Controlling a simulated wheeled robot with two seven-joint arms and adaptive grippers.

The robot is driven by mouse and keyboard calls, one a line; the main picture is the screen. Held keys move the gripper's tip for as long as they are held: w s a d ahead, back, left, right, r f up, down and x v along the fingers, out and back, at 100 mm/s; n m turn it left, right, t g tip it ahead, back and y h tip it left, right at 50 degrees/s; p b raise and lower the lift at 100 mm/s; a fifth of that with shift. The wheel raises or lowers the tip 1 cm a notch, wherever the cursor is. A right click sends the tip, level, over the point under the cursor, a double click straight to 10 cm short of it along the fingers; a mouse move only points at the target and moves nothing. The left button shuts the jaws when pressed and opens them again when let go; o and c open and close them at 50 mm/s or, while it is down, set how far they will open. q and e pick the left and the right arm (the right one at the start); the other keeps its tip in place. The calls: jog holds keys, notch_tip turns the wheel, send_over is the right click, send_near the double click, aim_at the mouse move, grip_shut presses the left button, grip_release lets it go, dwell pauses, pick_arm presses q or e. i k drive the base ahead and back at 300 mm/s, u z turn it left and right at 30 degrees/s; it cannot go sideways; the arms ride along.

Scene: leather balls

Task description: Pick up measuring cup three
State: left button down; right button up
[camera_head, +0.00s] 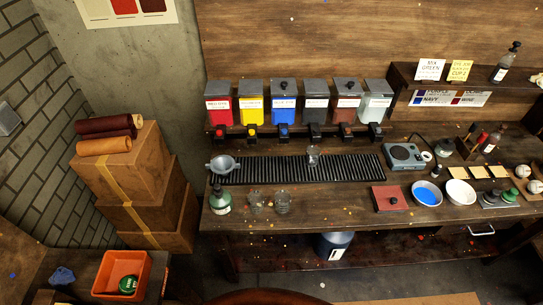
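Three small clear glass cups show in the head view. One glass cup (312,156) stands on the black ribbed rack at the middle of the bench. A second glass cup (254,203) and a third glass cup (282,204) stand side by side near the bench's front left edge. No readable numbers show on them, so I cannot tell which is measuring cup three. Neither of my grippers is in view.
Several colored dispensers (285,101) line the back above the rack (260,171). Bench (335,215) front middle is clear.

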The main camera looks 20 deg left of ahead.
aim_at(313, 153)
jog(key=u, duration=0.75)
jog(key=i, duration=0.4)
